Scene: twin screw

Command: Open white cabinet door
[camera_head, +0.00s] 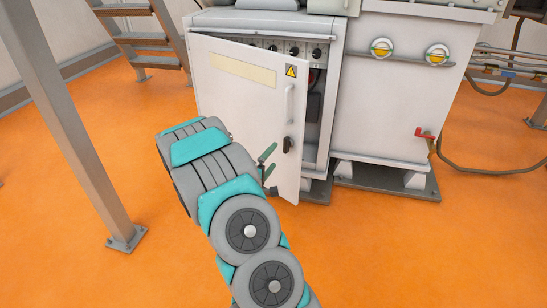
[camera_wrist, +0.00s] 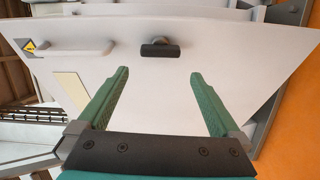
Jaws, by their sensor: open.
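The white cabinet door (camera_head: 240,110) stands partly open, with a gap along its right edge that shows the cabinet (camera_head: 335,60) interior. It has a vertical bar handle (camera_head: 289,104), a black latch knob (camera_head: 287,145) and a yellow warning sticker. My gripper (camera_head: 269,165) is open and empty in front of the door's lower right part, just below the black knob. In the wrist view my gripper (camera_wrist: 154,95) has its green fingers wide apart, pointing at the door (camera_wrist: 220,60). The black knob (camera_wrist: 160,49) shows beyond and between the fingertips, apart from them.
A grey metal post (camera_head: 80,125) stands on the left, with stairs (camera_head: 140,38) behind it. A second white unit with yellow-marked gauges and a red valve (camera_head: 424,133) stands to the right. The orange floor (camera_head: 400,250) in front is clear.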

